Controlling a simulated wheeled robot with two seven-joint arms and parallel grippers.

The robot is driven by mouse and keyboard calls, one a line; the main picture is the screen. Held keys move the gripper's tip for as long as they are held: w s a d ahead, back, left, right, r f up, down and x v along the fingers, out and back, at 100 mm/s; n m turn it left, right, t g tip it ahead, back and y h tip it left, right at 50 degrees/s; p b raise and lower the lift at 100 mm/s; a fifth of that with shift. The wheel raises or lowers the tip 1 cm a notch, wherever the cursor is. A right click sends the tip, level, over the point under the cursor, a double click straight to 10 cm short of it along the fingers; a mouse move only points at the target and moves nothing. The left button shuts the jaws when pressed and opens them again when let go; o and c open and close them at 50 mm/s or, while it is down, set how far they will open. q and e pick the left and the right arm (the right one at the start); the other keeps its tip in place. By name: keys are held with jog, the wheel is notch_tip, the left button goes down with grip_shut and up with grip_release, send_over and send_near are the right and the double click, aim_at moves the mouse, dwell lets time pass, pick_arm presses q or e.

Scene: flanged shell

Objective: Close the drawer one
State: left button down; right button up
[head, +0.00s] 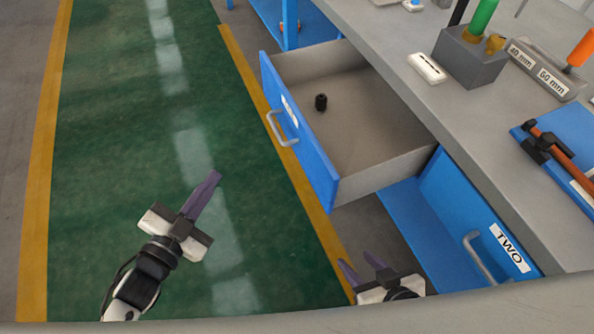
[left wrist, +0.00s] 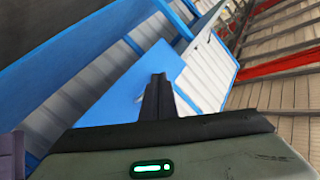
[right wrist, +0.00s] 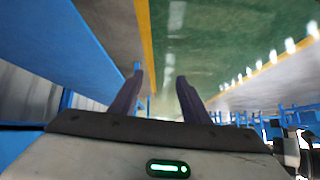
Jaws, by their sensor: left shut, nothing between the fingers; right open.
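An open drawer with a blue front (head: 315,150) and a grey handle (head: 281,128) juts out from the workbench in the head view. A small black part (head: 321,102) lies inside it. The label on its front is too oblique to read. A second drawer, labelled TWO (head: 508,247), is below and to the right, closer to me. My left gripper (head: 214,177) is shut and empty over the green floor, left of the open drawer and apart from it. It also shows shut in the left wrist view (left wrist: 158,80). My right gripper (head: 361,262) is open and empty below the open drawer; the right wrist view (right wrist: 158,75) shows its fingers spread.
The grey benchtop (head: 400,60) carries a white block (head: 427,68), a grey holder (head: 470,58) with a green item and a blue tray (head: 570,140) with tools. The green floor (head: 110,130) left of the open drawer is clear.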

pick_arm(q)
jog(key=w+d+r+m+g+h+b, duration=0.1)
jog(key=w+d+m+g+h+b, duration=0.2)
jog(key=m+h, duration=0.6)
jog(key=m+g+b, duration=0.4)
jog(key=m+g, duration=0.2)
jog(key=m, duration=0.5)
send_near(306, 160)
jog(key=shift+h, duration=0.4)
jog(key=x, duration=0.5)
jog(key=shift+w+d+f, duration=0.25)
jog(key=shift+d+f, duration=0.1)
jog(key=shift+f, duration=0.05)
jog(key=shift+w+d, duration=0.1)
jog(key=shift+d, duration=0.25)
